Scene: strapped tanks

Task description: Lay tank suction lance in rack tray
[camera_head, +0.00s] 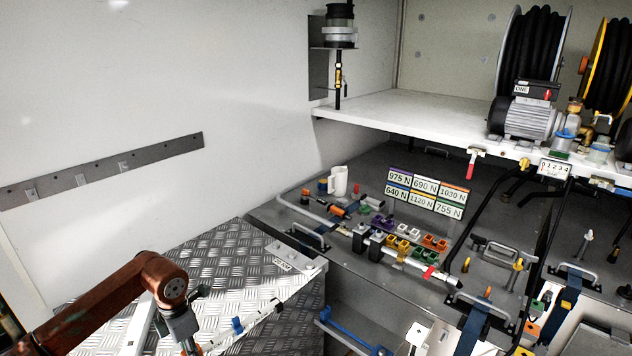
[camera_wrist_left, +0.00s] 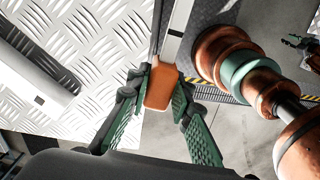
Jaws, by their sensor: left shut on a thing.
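My left gripper (camera_wrist_left: 163,82) is shut on an orange grip (camera_wrist_left: 160,88) in the left wrist view, with a green ribbed pad on each side of it. A pale flat bar (camera_wrist_left: 174,42) runs from the grip towards the top of that view; I cannot tell whether this is the suction lance. In the head view my left gripper (camera_head: 187,325) is at the lower left, above the tread plate and partly hidden by its own arm and the frame edge. I cannot pick out the rack tray with certainty.
A grey bench (camera_head: 460,235) with coloured blocks, a white mug (camera_head: 339,181) and handles lies to the right. A white shelf (camera_head: 400,118) with a motor (camera_head: 528,117) overhangs it.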

